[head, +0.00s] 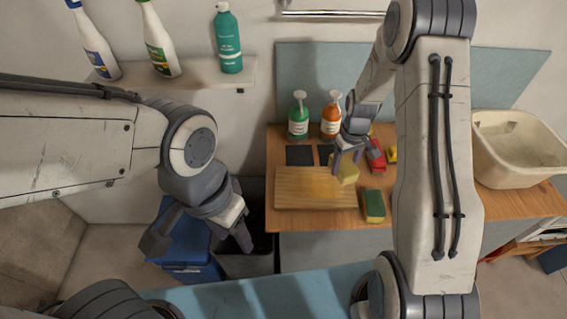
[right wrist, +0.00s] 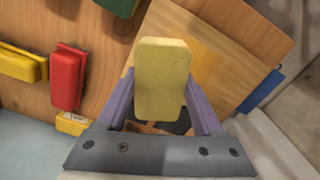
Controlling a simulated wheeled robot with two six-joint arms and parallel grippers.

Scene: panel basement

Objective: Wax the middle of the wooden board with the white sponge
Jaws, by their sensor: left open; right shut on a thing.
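The wooden board (head: 300,192) lies flat on the wooden table; it also shows in the right wrist view (right wrist: 265,70), partly behind the sponge. A slightly darker orange patch shows on its surface. My right gripper (head: 347,164) is shut on a sponge (head: 348,175), which looks pale yellow rather than white. In the right wrist view the sponge (right wrist: 161,75) sits between the two fingers. It is over the board's right part in the head view; I cannot tell if it touches. My left gripper (head: 200,238) is open and empty, left of the table.
A green-and-yellow sponge (head: 373,206), a red block (head: 376,156) and a yellow block (head: 392,153) lie right of the board. Dark squares (head: 299,155) and green (head: 298,118) and orange (head: 331,115) bottles stand behind. A cream basin (head: 518,150) is at right.

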